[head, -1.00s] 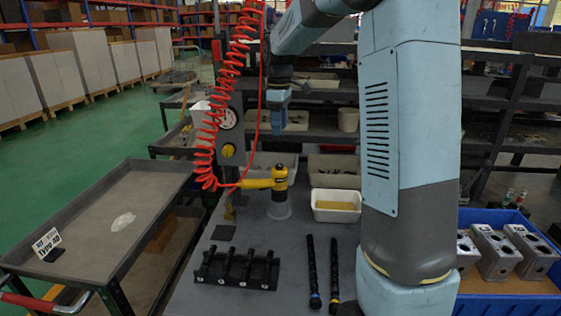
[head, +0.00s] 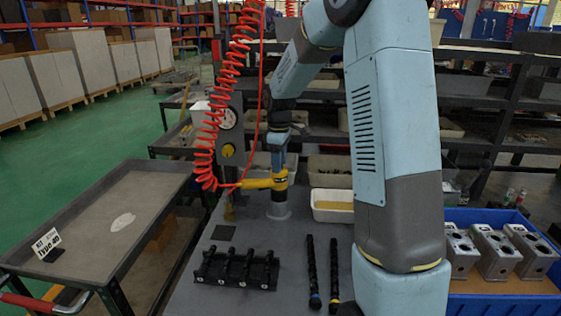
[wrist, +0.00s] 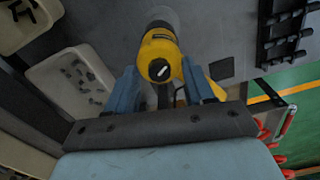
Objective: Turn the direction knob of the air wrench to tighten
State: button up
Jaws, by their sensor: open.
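My gripper (head: 278,165) points down just above the thick end of the wrench. In the wrist view my gripper (wrist: 163,76) is open, with one blue finger on each side of the knob. I cannot tell whether a finger touches the wrench.
A red coiled hose (head: 212,130) hangs left of my gripper by a post with a gauge (head: 226,117). A white bin (head: 332,206) stands right of the wrench. A black rack (head: 236,269) and two dark rods (head: 323,275) lie in front. A blue crate (head: 500,218) is at right.

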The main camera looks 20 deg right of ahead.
jog(key=shift+c, duration=0.5)
grip_shut()
jog(key=shift+d, duration=0.35)
jog(key=shift+a, duration=0.35)
jog(key=m, duration=0.4)
jog(key=shift+m, duration=0.3)
jog(key=m, duration=0.3)
jog(key=shift+m, duration=0.3)
jog(key=m, duration=0.9)
jog(key=shift+m, duration=0.3)
